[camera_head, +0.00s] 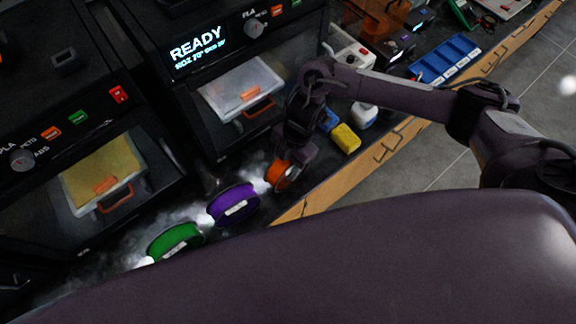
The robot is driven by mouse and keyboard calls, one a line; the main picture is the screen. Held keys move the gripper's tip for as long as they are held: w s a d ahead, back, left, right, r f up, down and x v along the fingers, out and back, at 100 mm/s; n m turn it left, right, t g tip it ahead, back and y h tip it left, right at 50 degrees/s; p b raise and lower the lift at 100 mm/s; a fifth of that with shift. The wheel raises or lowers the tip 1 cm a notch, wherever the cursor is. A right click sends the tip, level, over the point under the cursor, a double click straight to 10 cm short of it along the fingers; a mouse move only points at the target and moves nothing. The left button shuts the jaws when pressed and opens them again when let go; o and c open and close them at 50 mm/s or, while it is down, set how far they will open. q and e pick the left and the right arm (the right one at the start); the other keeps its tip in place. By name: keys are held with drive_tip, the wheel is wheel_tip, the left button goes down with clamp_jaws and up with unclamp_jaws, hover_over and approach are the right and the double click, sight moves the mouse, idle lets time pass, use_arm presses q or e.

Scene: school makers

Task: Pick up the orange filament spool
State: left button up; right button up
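The orange filament spool (279,175) stands on the dark bench, to the right of the purple spool. My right gripper (291,160) is at the spool, pointing down over its upper right side and covering part of it. The fingers are dark and small here, so I cannot tell whether they are open or shut, or whether they touch the spool. My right arm reaches in from the right. My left gripper is not in view.
A purple spool (233,204) and a green spool (175,241) stand left of the orange one. Two dark printers (150,40) rise behind. A yellow block (345,139), a white-capped bottle (363,115) and a blue tray (444,60) lie right along the bench. White haze drifts around the spools.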

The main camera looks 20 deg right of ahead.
drive_tip(key=c, duration=0.8)
drive_tip(key=shift+w+r, duration=0.1)
drive_tip(key=shift+r, duration=0.05)
